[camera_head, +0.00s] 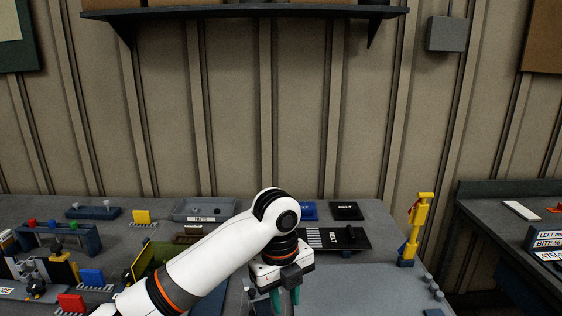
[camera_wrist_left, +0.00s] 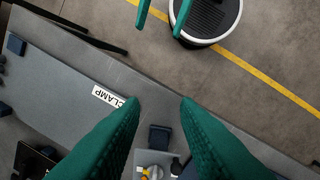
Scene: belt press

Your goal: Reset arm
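My left arm (camera_head: 210,260) reaches in from the lower left over the workbench. My left gripper (camera_head: 285,304) points down above the bench's front, with its green fingertips cut off by the lower edge. In the left wrist view its two green fingers (camera_wrist_left: 158,103) stand wide apart with nothing between them. Two more green fingers (camera_wrist_left: 160,22) show at the top of that view, apart and empty; they look like my right gripper. The right arm is out of the head view.
The bench (camera_head: 350,290) bears a grey tray (camera_head: 205,209), black belt plates (camera_head: 346,211) and a yellow post (camera_head: 416,228). Coloured blocks crowd its left side. A CLAMP label (camera_wrist_left: 108,97) lies on the grey surface below. A second table (camera_head: 500,190) stands at right.

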